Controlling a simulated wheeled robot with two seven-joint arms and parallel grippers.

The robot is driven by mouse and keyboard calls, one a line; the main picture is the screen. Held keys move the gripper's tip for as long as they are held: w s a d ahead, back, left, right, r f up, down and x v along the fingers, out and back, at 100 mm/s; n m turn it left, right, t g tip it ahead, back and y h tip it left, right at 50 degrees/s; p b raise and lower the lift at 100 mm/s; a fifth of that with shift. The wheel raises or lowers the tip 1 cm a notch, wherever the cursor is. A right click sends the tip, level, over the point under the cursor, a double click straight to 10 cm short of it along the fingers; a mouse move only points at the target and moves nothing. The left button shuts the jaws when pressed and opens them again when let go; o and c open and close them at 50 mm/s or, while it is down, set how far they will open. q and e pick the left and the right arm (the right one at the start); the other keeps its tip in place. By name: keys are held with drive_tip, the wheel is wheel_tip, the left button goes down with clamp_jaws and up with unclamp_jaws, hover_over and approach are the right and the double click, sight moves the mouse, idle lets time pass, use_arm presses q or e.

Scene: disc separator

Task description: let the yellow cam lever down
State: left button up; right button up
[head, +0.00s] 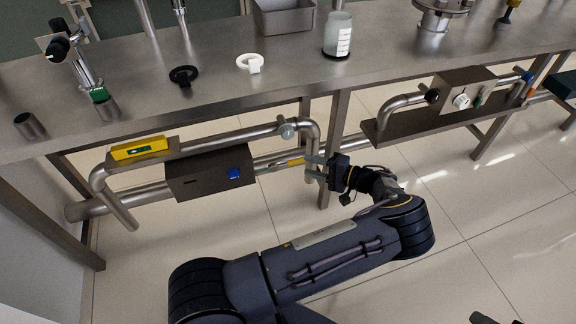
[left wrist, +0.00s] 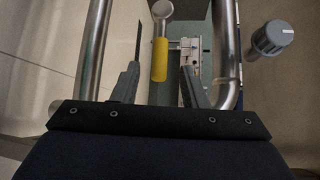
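The yellow cam lever (head: 290,162) sits on pipework under the bench, right of a dark box. In the left wrist view, the yellow lever (left wrist: 160,59) hangs from a round metal end. My left gripper (head: 309,167) is at the right of the lever in the head view. In the left wrist view, its fingers (left wrist: 161,68) are apart, one on each side of the lever's line, with visible gaps. I cannot tell how far beyond the fingertips the lever lies. Small dark tips at the head view's bottom right edge may be my right gripper (head: 495,319), mostly cut off.
The dark box (head: 210,172) with a blue knob (head: 234,173) is left of the lever. A bent pipe (head: 313,135) and bench leg (head: 335,140) stand close to my left gripper. A grey knob (left wrist: 272,38) is at the right. A yellow level (head: 139,148) lies left.

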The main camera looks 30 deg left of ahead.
sight(290, 161)
use_arm(q)
drive_tip(key=a+f, duration=0.1)
drive_tip(key=a, duration=0.6)
drive_tip(key=shift+s+a+b, duration=0.3)
drive_tip(key=shift+s+b, duration=0.05)
drive_tip(key=shift+b, duration=0.1)
drive_tip(key=shift+c, duration=0.3)
clamp_jaws()
